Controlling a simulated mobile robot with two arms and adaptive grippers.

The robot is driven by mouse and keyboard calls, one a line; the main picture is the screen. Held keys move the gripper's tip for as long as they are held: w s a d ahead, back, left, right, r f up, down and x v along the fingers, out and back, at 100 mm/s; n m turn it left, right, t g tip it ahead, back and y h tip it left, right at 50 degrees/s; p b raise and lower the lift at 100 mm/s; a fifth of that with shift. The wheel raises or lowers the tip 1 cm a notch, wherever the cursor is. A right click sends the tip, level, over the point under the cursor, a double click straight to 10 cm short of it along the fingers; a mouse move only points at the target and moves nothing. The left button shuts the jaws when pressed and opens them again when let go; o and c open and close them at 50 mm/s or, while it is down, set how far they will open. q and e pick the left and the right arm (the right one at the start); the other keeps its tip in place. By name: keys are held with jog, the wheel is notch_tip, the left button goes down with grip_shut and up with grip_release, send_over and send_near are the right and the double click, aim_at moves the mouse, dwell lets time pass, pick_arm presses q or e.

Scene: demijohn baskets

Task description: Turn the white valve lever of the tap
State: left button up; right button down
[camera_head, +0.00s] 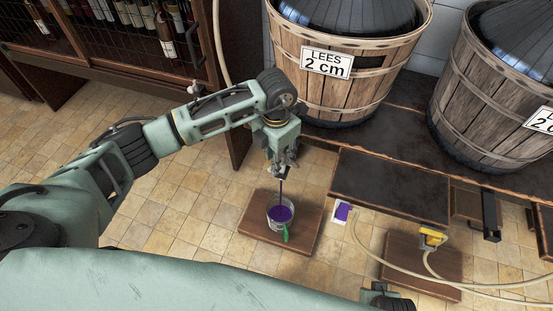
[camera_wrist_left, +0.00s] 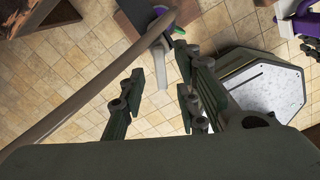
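A white lever (camera_wrist_left: 160,67) of the tap shows in the left wrist view, at the end of a long brownish tube (camera_wrist_left: 85,85). My left gripper (camera_wrist_left: 160,88) is open there, its fingers apart on either side of the lever's near end. I cannot tell whether they touch it. In the head view my left gripper (camera_head: 285,165) points down above a container of purple liquid (camera_head: 281,214). A thin dark purple line runs from below the gripper to the container. The tap is mostly hidden by the gripper in the head view.
The container stands on a brown board (camera_head: 256,232), with a green piece (camera_head: 286,234) at its side. Two wooden baskets (camera_head: 325,95) with dark vessels stand on a dark bench. A pale hose with a yellow clip (camera_head: 433,238) lies at right. A bottle cabinet (camera_head: 110,35) is behind.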

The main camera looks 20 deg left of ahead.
pick_arm(q)
jog(key=shift+f, duration=0.6)
grip_shut()
